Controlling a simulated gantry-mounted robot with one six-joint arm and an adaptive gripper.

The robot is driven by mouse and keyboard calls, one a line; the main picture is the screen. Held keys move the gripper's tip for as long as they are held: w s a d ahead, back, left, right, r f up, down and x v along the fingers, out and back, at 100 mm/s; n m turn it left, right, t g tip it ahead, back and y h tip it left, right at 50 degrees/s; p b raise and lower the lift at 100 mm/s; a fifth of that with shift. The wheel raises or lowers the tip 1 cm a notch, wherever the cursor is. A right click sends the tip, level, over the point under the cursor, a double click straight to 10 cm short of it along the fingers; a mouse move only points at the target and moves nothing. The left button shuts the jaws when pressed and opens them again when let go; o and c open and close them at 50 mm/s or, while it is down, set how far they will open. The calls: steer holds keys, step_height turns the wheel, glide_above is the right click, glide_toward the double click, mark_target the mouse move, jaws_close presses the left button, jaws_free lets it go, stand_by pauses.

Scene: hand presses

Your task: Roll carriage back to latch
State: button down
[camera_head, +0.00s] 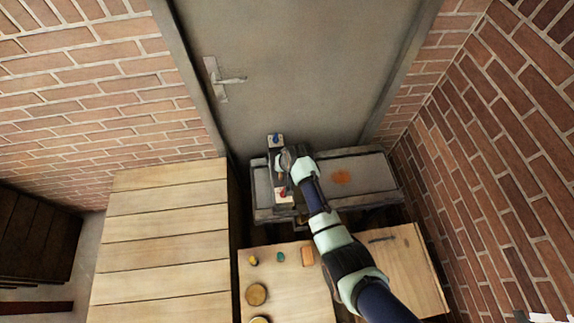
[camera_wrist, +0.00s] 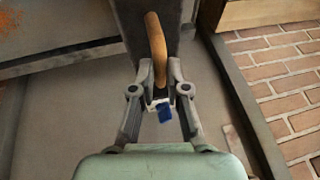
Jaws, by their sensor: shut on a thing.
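A narrow dark grey carriage (camera_head: 267,181) lies across the left part of the press's grey bed (camera_head: 372,173). My gripper (camera_head: 287,158) is over it and hides part of it. In the wrist view, my gripper (camera_wrist: 160,88) is shut on a curved brown wooden handle (camera_wrist: 156,38) that stands on the dark carriage (camera_wrist: 130,12). A small blue part (camera_head: 276,139) on a pale block sits at the carriage's far end, by the door. A blue part on white (camera_wrist: 165,112) also shows just beyond my fingertips. Whether the latch is engaged cannot be told.
A red part on a white block (camera_head: 283,194) is at the carriage's near end. An orange patch (camera_head: 341,177) marks the bed. In front stands a wooden table (camera_head: 285,290) with round tins (camera_head: 256,294) and small items. A grey door (camera_head: 300,75) and brick walls close in behind and right.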

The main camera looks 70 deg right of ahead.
steer(key=shift+w+a, duration=0.3)
steer(key=shift+w, duration=0.2)
steer(key=shift+w+a, duration=0.25)
steer(key=shift+w, duration=0.2)
steer(key=c, duration=1.2)
jaws_free()
steer(key=shift+w+a, duration=0.1)
steer(key=shift+w, duration=0.1)
steer(key=v, duration=1.2)
steer(key=shift+s, duration=0.1)
